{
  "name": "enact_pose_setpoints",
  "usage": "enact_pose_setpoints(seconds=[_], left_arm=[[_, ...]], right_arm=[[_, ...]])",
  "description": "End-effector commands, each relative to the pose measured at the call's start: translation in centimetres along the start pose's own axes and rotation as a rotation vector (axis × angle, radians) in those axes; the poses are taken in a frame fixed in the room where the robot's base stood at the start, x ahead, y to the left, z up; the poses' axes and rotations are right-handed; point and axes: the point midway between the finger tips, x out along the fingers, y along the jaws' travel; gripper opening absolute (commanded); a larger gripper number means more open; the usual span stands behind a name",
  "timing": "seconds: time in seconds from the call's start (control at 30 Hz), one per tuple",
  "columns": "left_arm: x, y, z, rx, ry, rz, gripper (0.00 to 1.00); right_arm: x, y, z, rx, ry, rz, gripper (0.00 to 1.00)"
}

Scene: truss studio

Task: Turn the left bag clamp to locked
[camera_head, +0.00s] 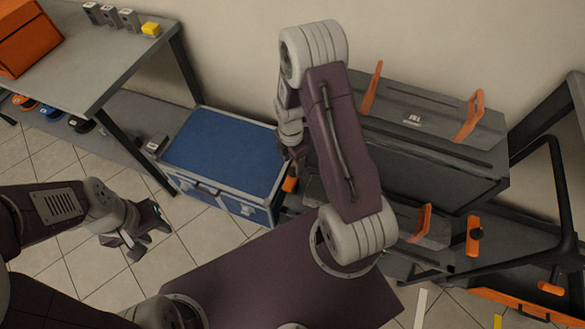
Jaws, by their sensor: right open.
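Two upright orange levers, one at the left (371,88) and one at the right (468,115), stand on a grey case (430,105) against the wall. More orange parts show lower down: one (290,184) beside the blue case and one (421,222) on a lower grey case. I cannot tell which of these is the left bag clamp. My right gripper (291,154) is open and points down just above the orange part beside the blue case; its fingers are small and partly hidden by my arm. My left gripper (148,236) is over the tiled floor, away from the levers; its jaw state is unclear.
A blue case (225,152) with metal edges stands on the floor. A grey bench (110,50) at upper left holds an orange box (27,38) and a yellow block (151,29). Another orange handle (474,236) and a dark frame (560,190) stand at right. Tiled floor shows at lower left.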

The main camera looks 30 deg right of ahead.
Motion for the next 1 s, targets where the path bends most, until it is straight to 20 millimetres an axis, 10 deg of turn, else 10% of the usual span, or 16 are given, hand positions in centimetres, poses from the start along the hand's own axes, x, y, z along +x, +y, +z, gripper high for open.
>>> enact_pose_setpoints(seconds=[0.5,0.7,1.0], left_arm=[[0.7,0.0,0.1,0.0,0.0,0.0,0.36],[0.7,0.0,0.1,0.0,0.0,0.0,0.36],[0.7,0.0,0.1,0.0,0.0,0.0,0.36]], right_arm=[[3.4,0.0,0.0,-0.001,0.0,0.001,0.55],[3.4,0.0,0.0,-0.001,0.0,0.001,0.0],[3.4,0.0,0.0,-0.001,0.0,0.001,0.0]])
